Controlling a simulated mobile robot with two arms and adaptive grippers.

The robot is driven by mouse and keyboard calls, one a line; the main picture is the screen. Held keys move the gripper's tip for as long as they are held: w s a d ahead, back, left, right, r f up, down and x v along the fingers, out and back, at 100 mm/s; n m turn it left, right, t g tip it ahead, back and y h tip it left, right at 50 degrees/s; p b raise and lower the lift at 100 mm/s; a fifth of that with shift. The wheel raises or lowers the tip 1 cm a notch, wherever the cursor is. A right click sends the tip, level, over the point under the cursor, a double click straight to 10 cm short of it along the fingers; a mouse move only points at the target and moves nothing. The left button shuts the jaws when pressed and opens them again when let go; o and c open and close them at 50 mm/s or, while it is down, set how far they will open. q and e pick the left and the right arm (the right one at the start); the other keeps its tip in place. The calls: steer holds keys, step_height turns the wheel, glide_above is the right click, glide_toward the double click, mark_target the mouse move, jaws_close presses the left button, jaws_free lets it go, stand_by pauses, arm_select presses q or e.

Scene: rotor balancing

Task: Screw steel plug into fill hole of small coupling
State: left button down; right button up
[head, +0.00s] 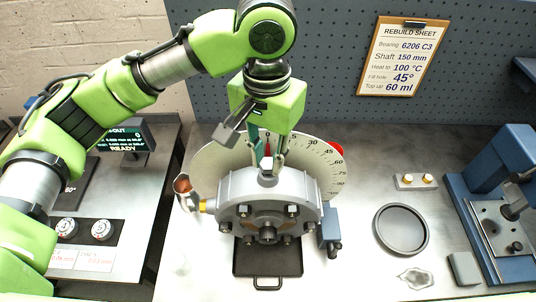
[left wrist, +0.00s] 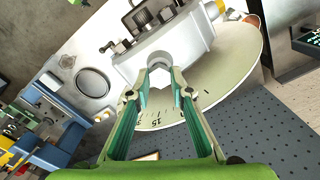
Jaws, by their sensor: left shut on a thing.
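The small coupling (head: 240,190) is a grey round-topped housing with a bolted face, standing upright in front of a pale degree dial (head: 318,157). My left gripper (head: 267,162) points down at the coupling's top and is shut on the small steel plug (head: 267,168). In the left wrist view, the plug (left wrist: 160,62) shows as a pale grey round piece between the fingertips, against the top of the housing (left wrist: 178,45). The fingers and plug cover the fill hole, so I cannot tell how deep the plug sits. My right gripper is not in view.
A copper-coloured cup (head: 183,186) is at the coupling's left, and a black tray (head: 240,268) lies below it. To the right are a round dark dish (head: 401,246), a block with brass pieces (head: 417,184) and a blue press (head: 485,165).

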arm_select(q)
steer(key=n, duration=0.6)
steer(key=shift+n, duration=0.3)
steer(key=n, duration=0.5)
steer(key=shift+a, duration=0.1)
steer(key=n, duration=0.5)
steer(key=n, duration=0.5)
steer(key=shift+s, duration=0.1)
steer(key=shift+f, duration=0.5)
stand_by(1.1)
